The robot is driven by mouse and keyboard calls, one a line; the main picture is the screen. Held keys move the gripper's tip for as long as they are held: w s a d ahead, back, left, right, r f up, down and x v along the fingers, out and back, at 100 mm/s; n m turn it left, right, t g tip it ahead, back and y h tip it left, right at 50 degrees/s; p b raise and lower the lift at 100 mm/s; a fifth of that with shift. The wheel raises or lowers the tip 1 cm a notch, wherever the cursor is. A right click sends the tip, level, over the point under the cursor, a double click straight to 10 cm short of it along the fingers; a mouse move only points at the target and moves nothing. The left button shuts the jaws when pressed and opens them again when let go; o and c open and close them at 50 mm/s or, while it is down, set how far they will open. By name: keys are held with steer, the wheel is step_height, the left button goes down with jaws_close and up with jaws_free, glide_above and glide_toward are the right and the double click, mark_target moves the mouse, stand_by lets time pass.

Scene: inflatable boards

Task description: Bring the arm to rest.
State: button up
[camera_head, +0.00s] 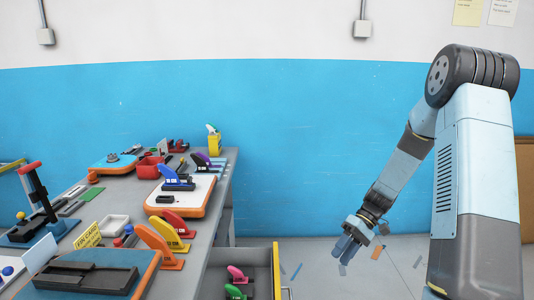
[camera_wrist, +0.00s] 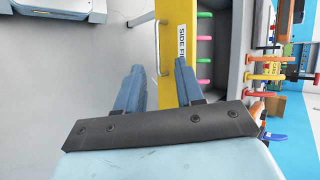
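My arm (camera_head: 397,165) reaches down from the upper right in the head view, with its elbow high and its forearm slanting down to the left. My gripper (camera_head: 347,246) hangs low over the grey floor, to the right of the workbench and the open drawer. In the wrist view my gripper (camera_wrist: 159,84) shows two blue fingers standing apart with nothing held between them. The drawer's yellow front, lettered "SIDE F...", lies behind the gap and the right finger in that view.
The open drawer (camera_head: 277,270) sticks out from the bench, holding pink and green fins (camera_head: 236,275). The grey workbench (camera_head: 205,235) carries boards, colored fins and tools. A blue and white wall (camera_head: 300,140) stands behind. Small scraps lie on the floor (camera_head: 330,280).

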steer(key=s+r+m+t+h, duration=0.1)
steer(key=s+r+t+h, duration=0.2)
steer(key=r, duration=0.6)
steer(key=s+r+t+h, duration=0.2)
steer(key=s+r+h, duration=0.15)
steer(key=r, duration=0.55)
steer(key=s+r+m+t+h, duration=0.1)
steer(key=s+r+m+t, duration=0.1)
steer(key=s+r+t, duration=0.4)
steer(key=shift+s+d+r+m+h, duration=0.35)
steer(key=shift+s+r, duration=2.45)
steer(key=shift+s, duration=1.2)
steer(key=shift+a, duration=0.15)
